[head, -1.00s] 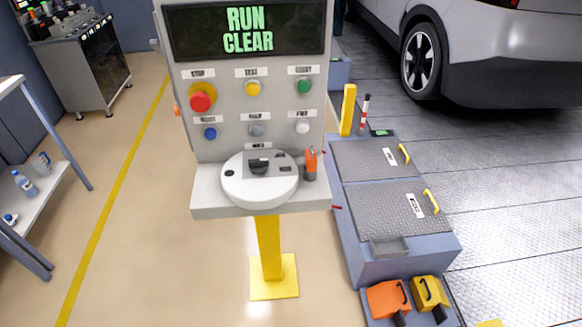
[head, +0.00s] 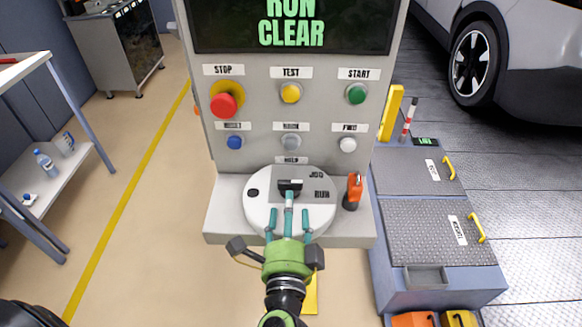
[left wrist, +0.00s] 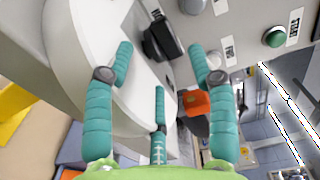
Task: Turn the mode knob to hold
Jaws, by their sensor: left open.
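The mode knob (head: 290,186) is a black knob on a white round dial (head: 262,214) at the base of the grey control panel. HOLD is printed above the dial, with JOG and RUN at its right. Which label the knob points to is unclear. My left gripper (head: 289,212), green with teal fingers, is open and empty just in front of the knob, its fingers over the dial. In the left wrist view the knob (left wrist: 161,40) lies just beyond the spread fingertips (left wrist: 160,62), apart from them. My right gripper is not in view.
The panel has a red stop button (head: 224,105), several other buttons, and a screen (head: 292,28) reading RUN CLEAR. An orange-topped item (head: 353,190) stands close to the dial's right. A blue-grey unit (head: 435,232) with hatches is at the right, a shelf (head: 62,168) at the left.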

